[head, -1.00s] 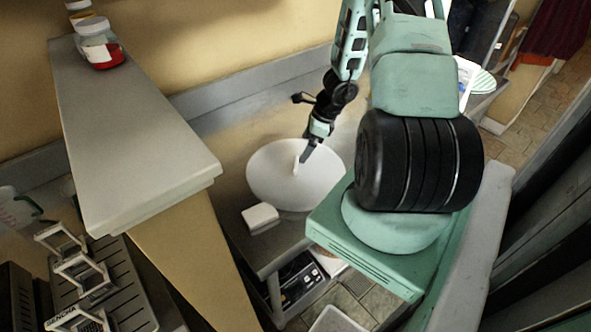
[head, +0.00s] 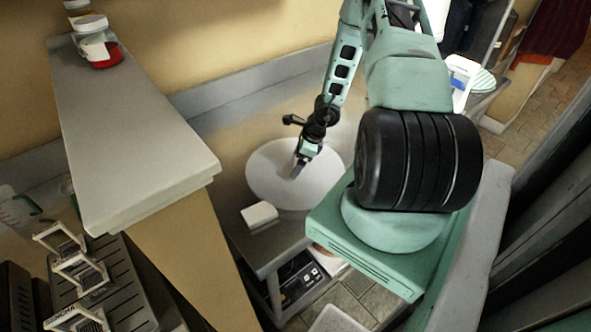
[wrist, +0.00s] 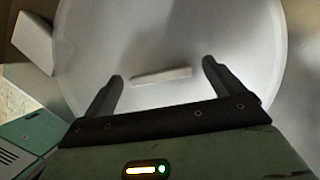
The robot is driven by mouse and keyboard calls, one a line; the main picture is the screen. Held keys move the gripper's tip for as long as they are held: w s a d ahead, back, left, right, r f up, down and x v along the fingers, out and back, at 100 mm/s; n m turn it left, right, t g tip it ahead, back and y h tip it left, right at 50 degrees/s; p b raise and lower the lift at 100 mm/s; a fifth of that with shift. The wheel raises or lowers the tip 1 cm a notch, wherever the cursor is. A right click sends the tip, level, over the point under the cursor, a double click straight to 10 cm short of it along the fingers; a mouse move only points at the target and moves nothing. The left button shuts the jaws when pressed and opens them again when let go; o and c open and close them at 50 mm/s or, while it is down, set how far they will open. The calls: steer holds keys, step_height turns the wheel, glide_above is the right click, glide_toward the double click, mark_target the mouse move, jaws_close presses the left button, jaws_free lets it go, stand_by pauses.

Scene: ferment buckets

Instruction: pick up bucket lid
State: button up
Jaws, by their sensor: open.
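The bucket lid (head: 265,178) is a round white disc lying flat on the grey counter in the head view. In the wrist view the lid (wrist: 165,35) fills the upper middle, with a short raised white bar handle (wrist: 161,76) on it. My gripper (head: 298,170) is over the lid in the head view. In the wrist view my gripper (wrist: 162,75) is open, with one finger to each side of the handle's ends and nothing held. I cannot tell how far the fingertips are above the lid. In the head view the gripper hides the handle.
A small white block (head: 259,214) sits on the counter beside the lid, towards the front edge, and shows in the wrist view (wrist: 34,42). A raised grey ledge (head: 135,150) stands to the left. A black scale-like device (head: 300,279) is below the counter.

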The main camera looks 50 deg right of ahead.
steer(key=c, duration=1.2)
steer(key=shift+r, duration=0.1)
steer(key=shift+c, duration=0.2)
